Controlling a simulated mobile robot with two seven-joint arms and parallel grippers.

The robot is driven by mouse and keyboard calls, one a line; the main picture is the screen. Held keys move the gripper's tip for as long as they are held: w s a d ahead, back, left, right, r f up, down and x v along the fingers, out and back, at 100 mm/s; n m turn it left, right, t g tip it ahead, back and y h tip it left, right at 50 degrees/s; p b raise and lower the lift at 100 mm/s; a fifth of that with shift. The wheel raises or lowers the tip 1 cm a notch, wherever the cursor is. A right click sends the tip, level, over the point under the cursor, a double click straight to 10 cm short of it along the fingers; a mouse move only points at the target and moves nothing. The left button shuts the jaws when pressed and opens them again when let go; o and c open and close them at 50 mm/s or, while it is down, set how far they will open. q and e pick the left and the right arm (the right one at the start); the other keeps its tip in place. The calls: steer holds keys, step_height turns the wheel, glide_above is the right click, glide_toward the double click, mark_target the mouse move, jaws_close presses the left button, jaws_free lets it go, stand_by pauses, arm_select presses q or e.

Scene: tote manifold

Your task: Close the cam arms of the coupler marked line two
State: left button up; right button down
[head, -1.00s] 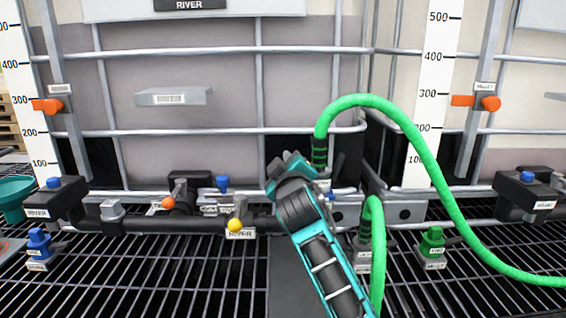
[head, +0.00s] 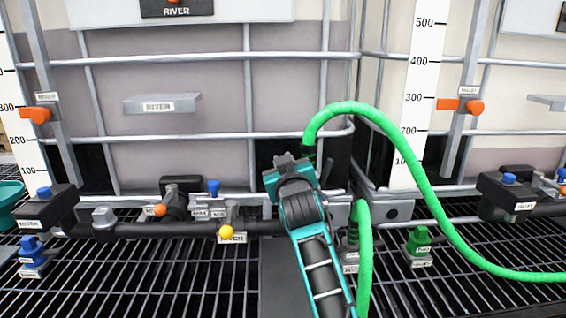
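My one visible arm reaches up from the bottom, right of middle. I take it as my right arm, and its gripper (head: 288,163) is in front of the tank cage beside the upper end of the green hose (head: 436,198). Its fingers are too foreshortened to tell open from shut. The hose's upper end goes into a dark fitting partly hidden by the gripper. Its lower end meets a dark coupler (head: 351,240) low behind my forearm; its cam arms and label are unclear.
A black pipe (head: 140,229) with a yellow knob (head: 226,232) and an orange-handled valve (head: 160,210) runs along the left. A blue fitting (head: 32,250) stands far left. The caged tank (head: 190,75) fills the back. The grating (head: 170,280) is open at front left.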

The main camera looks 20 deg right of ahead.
stand_by(0.3)
steer(key=c, duration=1.2)
jaws_free()
